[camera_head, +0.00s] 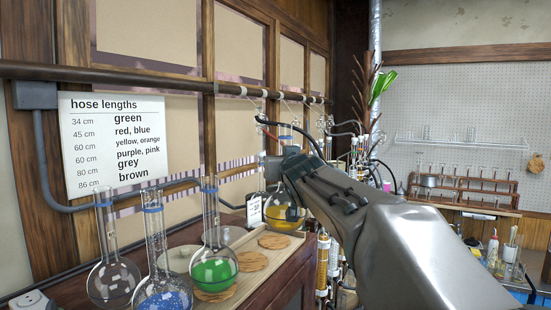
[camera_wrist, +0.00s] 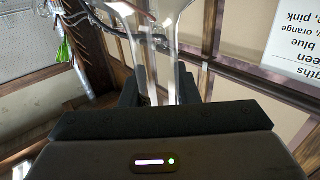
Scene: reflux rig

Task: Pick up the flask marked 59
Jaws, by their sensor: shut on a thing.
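A round flask with amber liquid (camera_head: 284,218) is at the back of the wooden tray, below my gripper (camera_head: 290,163). My gripper is shut on its glass neck, which also shows between the two dark fingers in the wrist view (camera_wrist: 155,85). A small tag with a dark edge (camera_head: 254,208) hangs just left of this flask. Its writing is too small to read, so I cannot tell which flask bears 59. I cannot tell whether the held flask rests on something or hangs clear. My arm hides the space to its right.
Flasks with green liquid (camera_head: 214,272), blue contents (camera_head: 163,296) and clear contents (camera_head: 112,280) stand at front left. Bare cork rings (camera_head: 250,262) lie on the tray (camera_head: 232,298). A rail (camera_head: 150,80) with hoses runs along the wall behind. Glassware crowds the area beyond my gripper.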

